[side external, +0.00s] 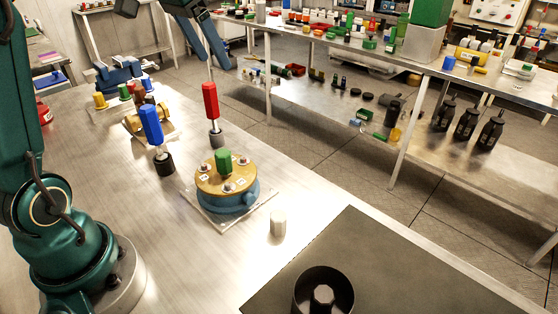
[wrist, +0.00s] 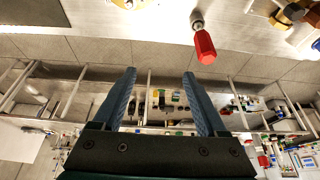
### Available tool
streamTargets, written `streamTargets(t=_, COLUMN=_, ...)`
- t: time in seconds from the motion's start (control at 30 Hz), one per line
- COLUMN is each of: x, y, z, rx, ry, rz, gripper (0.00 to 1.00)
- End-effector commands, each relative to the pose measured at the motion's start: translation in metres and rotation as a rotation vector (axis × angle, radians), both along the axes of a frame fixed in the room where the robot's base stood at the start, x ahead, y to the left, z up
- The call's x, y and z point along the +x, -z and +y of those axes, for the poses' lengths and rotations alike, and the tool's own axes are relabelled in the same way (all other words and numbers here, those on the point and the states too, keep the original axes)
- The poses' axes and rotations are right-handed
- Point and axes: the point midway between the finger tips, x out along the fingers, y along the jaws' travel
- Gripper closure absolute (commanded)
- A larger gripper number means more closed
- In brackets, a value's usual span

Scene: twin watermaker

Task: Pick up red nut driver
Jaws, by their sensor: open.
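The red nut driver (side external: 211,100) stands upright on the metal table, its lower end in a small dark holder (side external: 216,140). In the wrist view its red handle (wrist: 205,46) shows at the top, right of centre, beyond the fingertips. My gripper (side external: 214,62) is near the top of the side view, higher in the picture than the red handle. Its two blue fingers are spread wide in the wrist view (wrist: 160,73), with nothing between them. The red handle is apart from both fingers.
A blue-handled driver (side external: 151,124) stands left of the red one. A round wood-topped blue fixture (side external: 248,198) with a green knob sits in front. A white cylinder (side external: 278,222) and a black ring-shaped part (side external: 340,280) are nearer. Cluttered shelves (side external: 340,100) stand behind.

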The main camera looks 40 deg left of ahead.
Motion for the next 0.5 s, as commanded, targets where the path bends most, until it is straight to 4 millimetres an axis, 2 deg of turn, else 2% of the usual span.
streamTargets(t=0.03, x=0.007, y=0.005, z=0.014, rx=-0.005, ry=-0.006, rz=0.005, gripper=0.25)
streamTargets(t=0.1, x=0.014, y=0.008, z=0.028, rx=-0.005, ry=-0.004, rz=0.005, gripper=0.25)
streamTargets(t=0.5, x=0.033, y=0.031, z=0.086, rx=-0.011, ry=0.005, rz=0.006, gripper=0.25)
